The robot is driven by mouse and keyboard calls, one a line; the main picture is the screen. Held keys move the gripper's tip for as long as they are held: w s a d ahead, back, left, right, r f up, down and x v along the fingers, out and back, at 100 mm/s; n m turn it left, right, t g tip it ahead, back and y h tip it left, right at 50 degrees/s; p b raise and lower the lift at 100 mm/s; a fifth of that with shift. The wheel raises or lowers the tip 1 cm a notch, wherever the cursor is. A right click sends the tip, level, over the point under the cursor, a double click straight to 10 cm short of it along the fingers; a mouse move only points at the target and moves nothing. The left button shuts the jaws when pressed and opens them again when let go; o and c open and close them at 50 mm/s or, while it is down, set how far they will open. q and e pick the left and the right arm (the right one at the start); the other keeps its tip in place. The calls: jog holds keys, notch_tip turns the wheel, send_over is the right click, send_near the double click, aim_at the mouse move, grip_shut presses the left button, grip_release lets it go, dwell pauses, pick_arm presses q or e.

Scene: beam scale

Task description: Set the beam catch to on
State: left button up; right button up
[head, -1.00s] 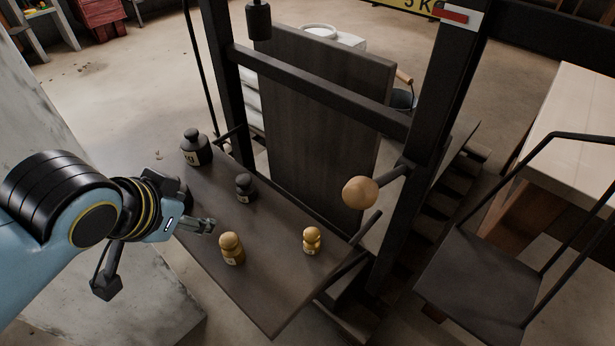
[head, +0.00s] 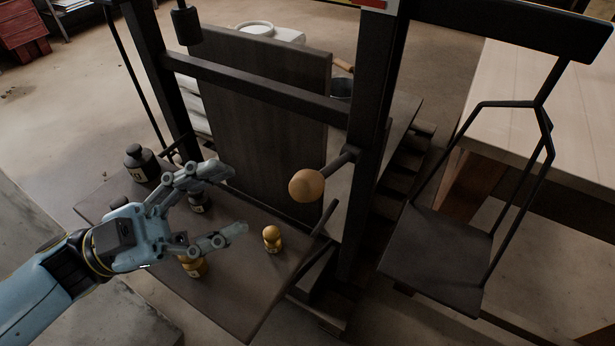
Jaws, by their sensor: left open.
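The lever with a round wooden knob (head: 306,186), which looks like the beam catch, sticks out from the dark upright post (head: 372,130) of the scale. Its dark arm runs from the post down and left to the knob. My left gripper (head: 232,200) is open and empty, to the left of the knob and apart from it, with its fingers pointing right. It is above the scale's dark plate (head: 235,300). My right gripper is not in view.
On the plate stand a large black weight (head: 139,166), a small black weight (head: 198,203) partly hidden by my gripper, and two brass weights (head: 272,239) (head: 194,267). A hanging pan (head: 437,255) is at the right, beside a pale table (head: 500,130).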

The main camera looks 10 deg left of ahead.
aim_at(293, 190)
pick_arm(q)
jog(key=d+r, duration=0.1)
jog(key=d, duration=0.2)
jog(key=w+d+r+g+p, duration=0.1)
jog(key=d, duration=0.2)
jog(key=d+r+m+g, duration=0.1)
jog(key=d, duration=0.3)
jog(key=shift+w+r+h, duration=0.25)
jog(key=shift+w+h, duration=0.15)
jog(key=shift+a, duration=0.1)
jog(key=shift+c, duration=0.3)
grip_shut()
